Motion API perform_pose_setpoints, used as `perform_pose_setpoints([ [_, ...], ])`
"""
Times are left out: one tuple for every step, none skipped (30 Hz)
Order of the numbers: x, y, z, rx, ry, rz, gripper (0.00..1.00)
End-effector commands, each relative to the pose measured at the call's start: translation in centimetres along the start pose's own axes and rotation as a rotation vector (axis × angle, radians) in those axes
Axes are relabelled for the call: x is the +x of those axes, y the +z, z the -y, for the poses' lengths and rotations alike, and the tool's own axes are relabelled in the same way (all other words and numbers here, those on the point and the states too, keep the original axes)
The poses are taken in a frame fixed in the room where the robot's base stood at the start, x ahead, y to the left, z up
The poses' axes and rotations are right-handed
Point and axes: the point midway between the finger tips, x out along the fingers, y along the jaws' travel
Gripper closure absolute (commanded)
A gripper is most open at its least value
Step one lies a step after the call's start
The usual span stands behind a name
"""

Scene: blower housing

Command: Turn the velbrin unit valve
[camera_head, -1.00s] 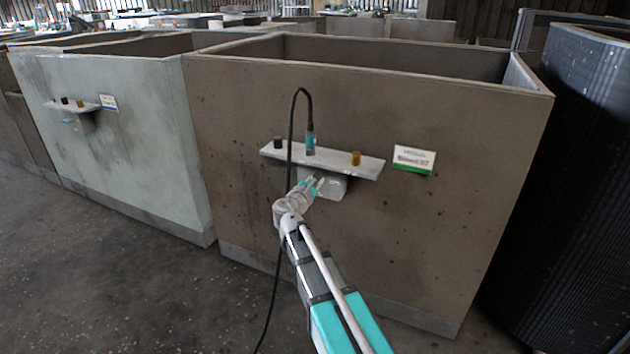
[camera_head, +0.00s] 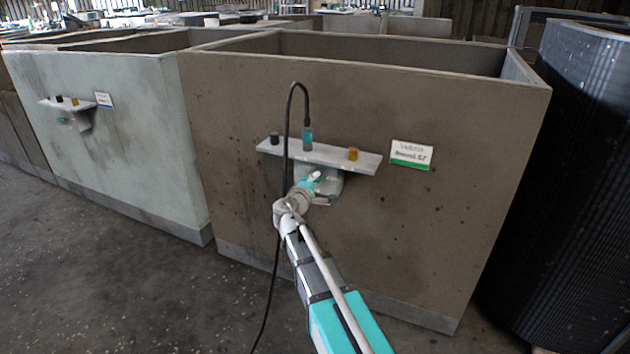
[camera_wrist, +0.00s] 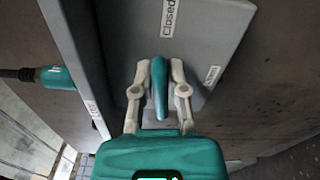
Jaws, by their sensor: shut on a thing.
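The valve is a teal lever handle (camera_wrist: 160,90) on a grey box (camera_wrist: 205,60). In the head view the box (camera_head: 330,183) sits under a pale shelf on the brown bin's front. My gripper (camera_wrist: 160,76) is shut on the handle, with one pale finger on each side of it. In the wrist view the handle stands roughly upright, its top end just below a "Closed" label (camera_wrist: 169,17). A second label (camera_wrist: 212,76), too blurred to read surely, is at the right. My gripper (camera_head: 311,183) partly hides the handle in the head view.
The pale shelf (camera_head: 330,157) above carries a black knob (camera_head: 275,138), a teal connector with a black cable (camera_head: 307,138) and an amber knob (camera_head: 352,153). The cable hangs close behind my arm. A green-white sign (camera_head: 411,154) is to the right. A pale green bin (camera_head: 120,130) stands left.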

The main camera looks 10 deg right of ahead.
Motion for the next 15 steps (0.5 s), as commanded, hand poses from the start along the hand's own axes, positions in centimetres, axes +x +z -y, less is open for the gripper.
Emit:
perform_pose_setpoints([
  [0.01,-0.10,0.12,0.031,0.000,-0.003,1.00],
  [0.01,-0.10,0.14,0.050,0.000,-0.003,1.00],
  [0.01,-0.10,0.18,0.072,0.000,-0.003,1.00],
  [0.01,-0.10,0.20,0.088,0.000,-0.003,1.00],
  [0.01,-0.11,0.22,0.102,0.000,-0.003,1.00],
  [0.01,-0.11,0.24,0.119,0.000,-0.003,1.00],
  [0.02,-0.11,0.25,0.130,0.000,-0.003,1.00],
  [0.01,-0.11,0.27,0.140,0.000,-0.003,1.00],
  [0.01,-0.11,0.28,0.151,0.000,-0.003,1.00],
  [0.01,-0.11,0.29,0.157,0.000,-0.003,1.00],
  [0.02,-0.11,0.29,0.164,0.000,-0.003,1.00],
  [0.01,-0.11,0.30,0.170,0.000,-0.002,1.00],
  [0.01,-0.11,0.30,0.173,0.000,-0.002,1.00],
  [0.01,-0.11,0.30,0.176,0.000,-0.002,1.00],
  [0.01,-0.11,0.30,0.178,0.000,-0.002,1.00],
])
